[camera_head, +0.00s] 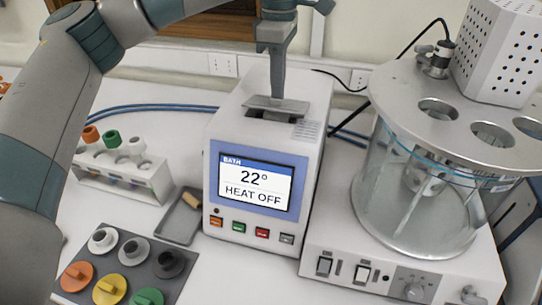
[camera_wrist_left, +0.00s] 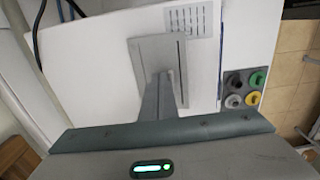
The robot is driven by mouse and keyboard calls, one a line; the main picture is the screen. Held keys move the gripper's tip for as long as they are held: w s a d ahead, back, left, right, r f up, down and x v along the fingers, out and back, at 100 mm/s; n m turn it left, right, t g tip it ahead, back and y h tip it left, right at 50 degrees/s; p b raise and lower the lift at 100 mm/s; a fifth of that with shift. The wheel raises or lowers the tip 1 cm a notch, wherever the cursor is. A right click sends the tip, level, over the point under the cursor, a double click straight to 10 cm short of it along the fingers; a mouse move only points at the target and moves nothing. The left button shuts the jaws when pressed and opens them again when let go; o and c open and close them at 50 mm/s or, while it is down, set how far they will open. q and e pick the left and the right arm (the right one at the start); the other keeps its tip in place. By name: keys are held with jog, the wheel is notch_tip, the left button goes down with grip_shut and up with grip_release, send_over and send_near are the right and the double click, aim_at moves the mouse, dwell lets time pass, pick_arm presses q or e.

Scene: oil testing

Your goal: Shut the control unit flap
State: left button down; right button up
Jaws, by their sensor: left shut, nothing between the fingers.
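The control unit (camera_head: 222,185) is a white box with a lit screen reading "BATH 22° HEAT OFF". Its grey flap (camera_head: 262,103) lies on the top face, with a dark gap showing below its front edge. In the left wrist view the flap (camera_wrist_left: 147,52) is a grey plate beside the vent slots. My left gripper (camera_head: 278,94) is shut and empty, pointing down with its fingertips at the flap; I cannot tell whether they touch it. The left wrist view also shows its fingers (camera_wrist_left: 160,85) over the flap. My right gripper is not in view.
A glass bath (camera_head: 415,205) with a perforated metal lid unit stands close on the right. A white tube rack (camera_head: 125,180), a small grey tray (camera_head: 178,228) and a dark plate (camera_head: 75,258) with coloured knobs are on the left. Blue hoses run behind.

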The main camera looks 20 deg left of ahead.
pick_arm(q)
jog(key=shift+f+b, duration=0.55)
jog(key=shift+f, duration=0.45)
notch_tip(320, 180, up, 9)
jog(key=p, duration=0.5)
jog(key=shift+r, duration=0.2)
jog(key=shift+w+f, duration=0.1)
